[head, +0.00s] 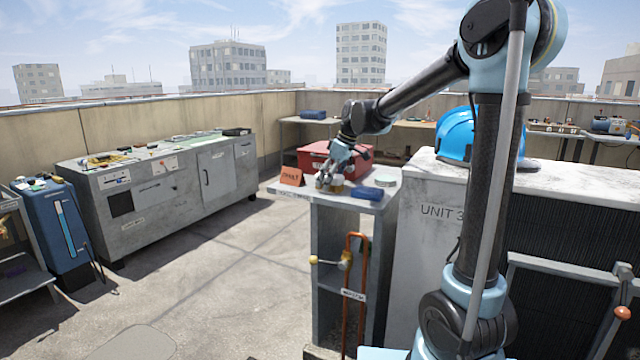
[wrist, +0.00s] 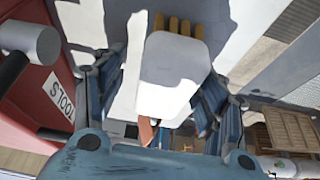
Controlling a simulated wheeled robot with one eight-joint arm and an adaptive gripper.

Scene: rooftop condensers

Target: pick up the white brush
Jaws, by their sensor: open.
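The white brush (wrist: 172,68) fills the middle of the wrist view, with its yellow bristles (wrist: 180,24) toward the top edge. My gripper (wrist: 160,88) is open, with one finger on each side of the brush's white body. Gaps seem to show at both sides, but I cannot tell for certain whether either finger touches it. In the head view my gripper (head: 328,184) is low over the small grey stand, and it mostly hides the brush there; a bit of yellow shows beside the fingers.
On the stand (head: 290,190) are an orange card (head: 292,176), a blue item (head: 367,193) and a round roll (head: 385,181). A red toolbox (head: 318,154) stands close behind. The UNIT 3 condenser (head: 425,185) rises at right. Floor (head: 220,270) at left is open.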

